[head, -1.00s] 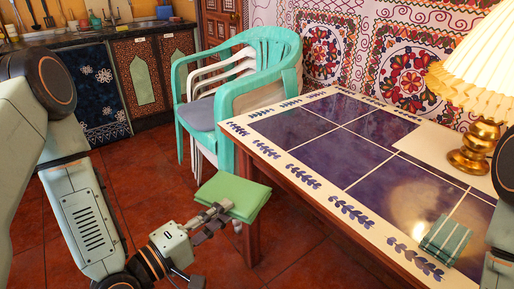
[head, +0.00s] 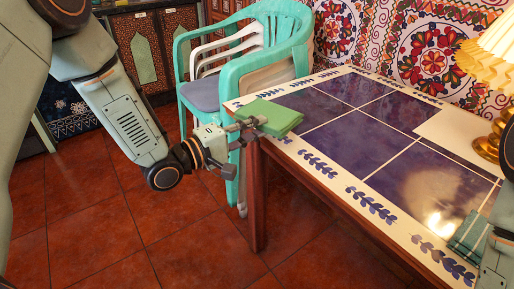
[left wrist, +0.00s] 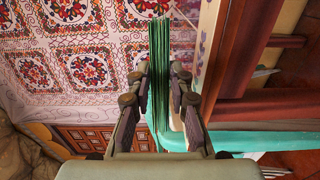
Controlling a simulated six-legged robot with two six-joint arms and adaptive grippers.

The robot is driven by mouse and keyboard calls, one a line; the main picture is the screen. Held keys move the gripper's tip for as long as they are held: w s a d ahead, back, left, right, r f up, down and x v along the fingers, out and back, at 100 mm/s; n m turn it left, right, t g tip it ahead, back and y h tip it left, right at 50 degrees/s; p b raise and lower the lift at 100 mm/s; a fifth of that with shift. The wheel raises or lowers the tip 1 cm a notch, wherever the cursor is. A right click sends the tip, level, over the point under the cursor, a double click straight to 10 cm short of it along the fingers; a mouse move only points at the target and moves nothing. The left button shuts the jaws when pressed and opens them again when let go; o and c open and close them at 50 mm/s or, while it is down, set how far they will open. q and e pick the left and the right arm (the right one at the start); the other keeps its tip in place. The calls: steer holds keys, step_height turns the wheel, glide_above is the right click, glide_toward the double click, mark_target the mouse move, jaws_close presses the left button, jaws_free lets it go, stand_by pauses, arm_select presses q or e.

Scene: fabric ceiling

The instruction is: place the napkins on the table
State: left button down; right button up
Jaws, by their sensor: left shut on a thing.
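A stack of green folded napkins (head: 272,116) is held level by my left gripper (head: 248,127) at the table's left corner. In the left wrist view the napkins (left wrist: 159,60) show edge-on as thin green layers between the two fingers (left wrist: 160,95). The table (head: 388,205) has dark blue tiles and a white border with blue leaf patterns. In the head view the napkins overlap its corner; I cannot tell whether they touch it. A teal striped folded cloth (head: 466,236) lies on the table's near right part, partly hidden by my right arm. My right gripper is not visible.
A green plastic chair (head: 262,62) with a white one stands behind the table's left end. A lamp (head: 490,60) with a brass base and a pale sheet (head: 462,133) are on the table's right side. The middle tiles are clear.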

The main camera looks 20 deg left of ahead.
arm_select(q)
step_height(320, 180, down, 5)
steer(key=shift+s+d+f+b, duration=0.1)
steer(key=shift+f+b, duration=0.05)
steer(key=shift+b, duration=0.9)
steer(key=c, duration=1.3)
jaws_free()
steer(key=shift+o, duration=0.5)
